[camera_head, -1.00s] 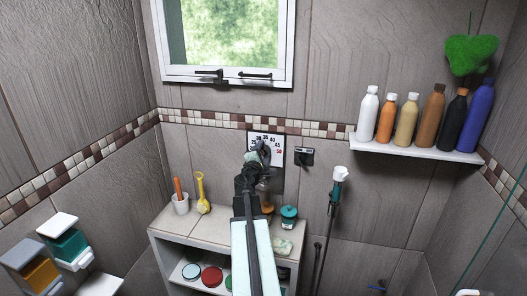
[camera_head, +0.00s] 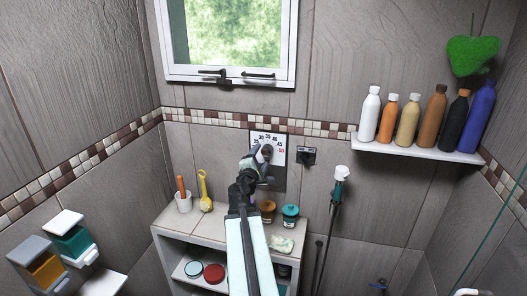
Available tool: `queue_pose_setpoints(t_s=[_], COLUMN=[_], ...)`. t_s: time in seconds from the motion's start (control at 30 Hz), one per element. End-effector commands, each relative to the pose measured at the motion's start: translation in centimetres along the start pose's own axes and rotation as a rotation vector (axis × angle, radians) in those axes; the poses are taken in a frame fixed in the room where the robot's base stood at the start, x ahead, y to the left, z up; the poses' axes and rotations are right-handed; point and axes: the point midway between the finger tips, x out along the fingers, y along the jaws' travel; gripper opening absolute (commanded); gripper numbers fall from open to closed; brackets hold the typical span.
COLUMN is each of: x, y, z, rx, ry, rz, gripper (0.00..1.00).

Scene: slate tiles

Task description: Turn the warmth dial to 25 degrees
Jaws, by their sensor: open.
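The warmth dial is on a white scale plate (camera_head: 279,146) with numbers, fixed to the tiled wall below the mosaic band. The numbers 25, 30, 35, 40, 45 and a red 50 run over the top and right of the plate. A dark knob (camera_head: 267,151) shows at the middle of the plate, partly hidden. My gripper (camera_head: 257,155) is in front of the plate's left and lower part, close to the knob. It is open. I cannot tell whether it touches the knob, and the knob's pointer setting is not clear.
A small dark wall fitting (camera_head: 306,155) is just right of the dial. Below stands a shelf unit (camera_head: 205,228) with a cup, yellow scoop and jars. A shower handset (camera_head: 341,173) hangs to the right. A white shelf (camera_head: 415,152) holds several bottles.

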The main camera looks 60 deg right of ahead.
Motion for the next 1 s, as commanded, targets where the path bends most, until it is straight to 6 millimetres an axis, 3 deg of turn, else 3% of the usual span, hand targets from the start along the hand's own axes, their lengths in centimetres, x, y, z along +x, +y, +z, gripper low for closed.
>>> queue_pose_setpoints(t_s=[0.37, 0.47, 0.8, 1.0], x=[-0.33, -0.32, -0.44, -0.50], y=[0.02, 0.02, -0.26, -0.54], z=[0.01, 0.02, 0.04, -0.01], rx=[0.060, 0.272, 1.463, 1.840], ry=[-0.001, -0.001, -0.002, -0.002], rz=[0.000, 0.000, 0.002, 0.004], gripper=[0.65, 0.65, 0.65, 0.65])
